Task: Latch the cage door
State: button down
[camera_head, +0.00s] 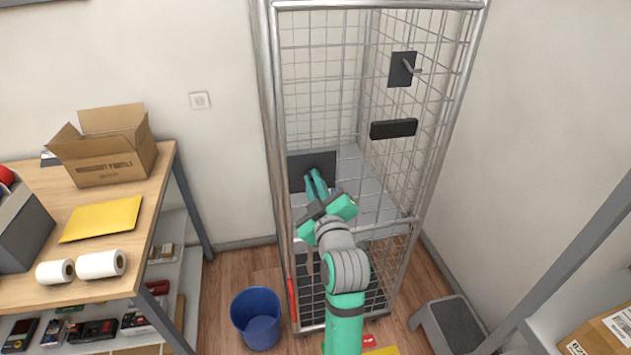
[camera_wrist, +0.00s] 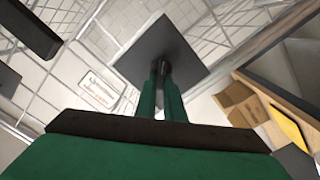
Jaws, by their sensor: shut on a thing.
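The cage (camera_head: 270,90) is a tall grey wire-mesh frame. My gripper (camera_head: 316,183) reaches to a dark plate (camera_head: 298,163) low on the cage's left part. In the wrist view, the green fingers of my gripper (camera_wrist: 165,88) are closed around a small dark lever or knob (camera_wrist: 164,67) on the square plate (camera_wrist: 160,45). The fingers hide most of it. Another dark plate with a short handle (camera_head: 402,68) is higher on the right mesh panel, with a black bar (camera_head: 393,129) below it. I cannot tell whether the door is latched.
A wooden bench (camera_head: 160,175) with a carton (camera_head: 115,160), a yellow envelope (camera_head: 101,218) and paper rolls (camera_head: 100,264) stands left. A blue bucket (camera_head: 257,318) is on the floor left of the cage. A grey step stool (camera_head: 450,325) stands right. Floor shows between bench and cage.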

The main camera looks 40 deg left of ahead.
jog(key=shift+s+a+f+n, duration=0.1)
jog(key=shift+f+n, duration=0.05)
jog(key=shift+n, duration=1.5)
jog(key=shift+d+f+n, duration=0.1)
jog(key=shift+f+n, duration=0.1)
jog(key=shift+n, duration=1.5)
jog(key=shift+s+a+f+n, duration=0.1)
jog(key=shift+f+n, duration=0.05)
jog(key=shift+n, duration=1.5)
jog(key=c, duration=1.9)
grip_release()
jog(key=shift+o, duration=0.2)
jog(key=v, duration=1)
jog(key=shift+s+d, duration=0.25)
jog(key=shift+s, duration=0.05)
